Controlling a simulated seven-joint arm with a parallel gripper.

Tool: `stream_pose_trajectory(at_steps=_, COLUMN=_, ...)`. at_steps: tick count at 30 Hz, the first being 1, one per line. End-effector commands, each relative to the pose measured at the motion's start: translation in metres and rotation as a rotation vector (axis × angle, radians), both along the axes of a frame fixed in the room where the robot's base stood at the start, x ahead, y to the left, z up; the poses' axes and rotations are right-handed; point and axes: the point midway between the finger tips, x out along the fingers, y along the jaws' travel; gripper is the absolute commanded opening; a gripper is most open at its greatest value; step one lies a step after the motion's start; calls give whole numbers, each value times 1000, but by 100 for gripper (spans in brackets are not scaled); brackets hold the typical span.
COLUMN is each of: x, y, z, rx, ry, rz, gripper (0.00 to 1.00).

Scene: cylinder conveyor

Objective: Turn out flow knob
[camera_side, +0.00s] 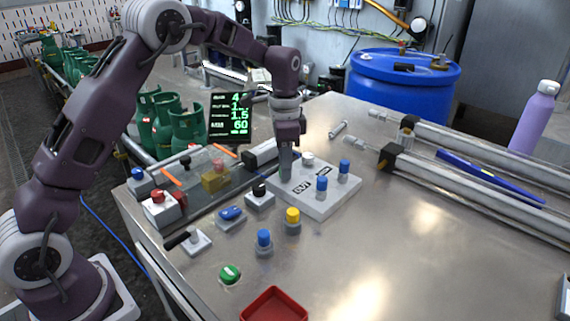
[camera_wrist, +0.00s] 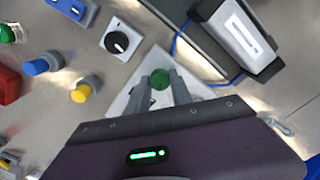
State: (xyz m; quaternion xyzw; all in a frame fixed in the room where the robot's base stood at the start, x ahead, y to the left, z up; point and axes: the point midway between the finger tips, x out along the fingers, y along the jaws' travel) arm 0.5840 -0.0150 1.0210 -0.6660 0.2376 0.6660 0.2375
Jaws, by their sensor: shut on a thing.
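The white plate (camera_side: 337,198) lies on the metal table and carries several knobs and black-on-white labels, one reading OUT (camera_side: 301,188). My gripper (camera_side: 286,176) points straight down at the plate's back-left part, behind the OUT label. In the wrist view my gripper (camera_wrist: 161,92) has its two grey fingers on either side of a round green knob (camera_wrist: 160,79), closed on it. The side view hides this knob behind the fingers. Two blue knobs (camera_side: 321,184) (camera_side: 344,167) and a pale knob (camera_side: 308,158) stand close to the gripper's right.
A black dial (camera_side: 259,190), blue switch (camera_side: 231,213), yellow knob (camera_side: 292,215) and blue knob (camera_side: 264,238) stand in front of the plate. A display (camera_side: 231,117) stands behind. Metal cylinders (camera_side: 450,180) lie to the right.

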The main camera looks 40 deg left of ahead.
Motion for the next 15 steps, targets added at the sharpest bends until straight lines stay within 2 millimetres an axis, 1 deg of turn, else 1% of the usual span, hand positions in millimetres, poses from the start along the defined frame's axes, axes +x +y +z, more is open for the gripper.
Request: stream_pose_trajectory(at_steps=15, x=-1, y=0, z=1, rx=1, ry=1, rz=477, gripper=0)
